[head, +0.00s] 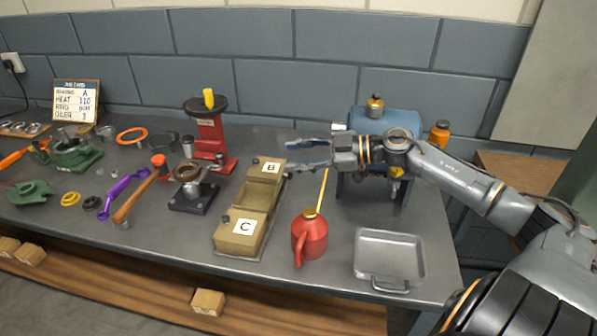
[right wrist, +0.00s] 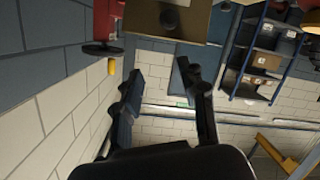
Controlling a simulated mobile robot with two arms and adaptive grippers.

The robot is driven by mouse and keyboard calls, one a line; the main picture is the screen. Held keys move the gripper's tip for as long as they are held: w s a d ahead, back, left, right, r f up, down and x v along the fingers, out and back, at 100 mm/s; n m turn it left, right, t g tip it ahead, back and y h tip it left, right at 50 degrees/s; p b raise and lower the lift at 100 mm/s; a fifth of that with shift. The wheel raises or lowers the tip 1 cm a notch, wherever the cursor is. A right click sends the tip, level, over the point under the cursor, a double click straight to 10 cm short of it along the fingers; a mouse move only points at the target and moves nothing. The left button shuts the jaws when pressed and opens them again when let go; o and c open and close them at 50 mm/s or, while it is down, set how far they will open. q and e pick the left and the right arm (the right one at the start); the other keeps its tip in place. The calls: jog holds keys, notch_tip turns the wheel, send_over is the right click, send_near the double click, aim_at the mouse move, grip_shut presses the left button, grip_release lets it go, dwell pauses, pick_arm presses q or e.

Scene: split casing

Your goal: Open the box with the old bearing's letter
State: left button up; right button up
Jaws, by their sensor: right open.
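A tan box row (head: 240,243) stands mid-table. Its back section carries a lid with a label B (head: 270,168) and a dark knob. Its front section carries a lid with a label C (head: 245,227) and a dark knob. The middle section (head: 258,196) looks open, and no label A shows on the row. A job card (head: 76,101) at the back left seems to read "BEARING A". My right gripper (head: 288,153) is open and empty beside and above the B end. In the right wrist view a tan box face with a dark knob (right wrist: 170,18) lies beyond the fingertips.
A red oil can (head: 310,238) with a long spout stands right of the boxes, near a metal tray (head: 389,258). A red press (head: 211,135) and a bearing on a black stand (head: 193,190) are at left. A blue machine (head: 384,125) stands behind my right arm.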

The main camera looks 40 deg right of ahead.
jog(key=shift+r, duration=1.45)
